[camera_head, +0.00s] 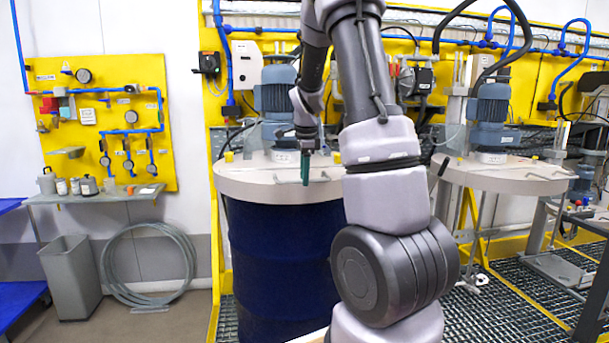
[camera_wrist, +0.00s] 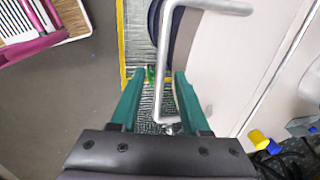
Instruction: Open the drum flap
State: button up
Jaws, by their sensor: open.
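The blue drum (camera_head: 283,255) stands left of centre in the head view, with a pale round lid (camera_head: 250,180) on top. The lid fills the right side of the wrist view (camera_wrist: 225,60). My gripper (camera_head: 305,168) is over the lid's front part, with green fingers pointing down. In the wrist view my gripper (camera_wrist: 161,80) is open, and a bent grey metal handle (camera_wrist: 166,50) passes between its two fingers in the picture. I cannot tell whether either finger touches it. In the head view my arm covers the lid's right side, and the flap's outline is not clear.
A blue motor (camera_head: 275,98) stands on the lid behind my gripper. A second lid (camera_head: 500,174) with a motor is at the right. A shelf (camera_head: 95,195) with small containers, a grey bin (camera_head: 70,277) and a coiled hose (camera_head: 148,265) are at the left.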

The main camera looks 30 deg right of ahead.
grip_shut()
dwell(1.4)
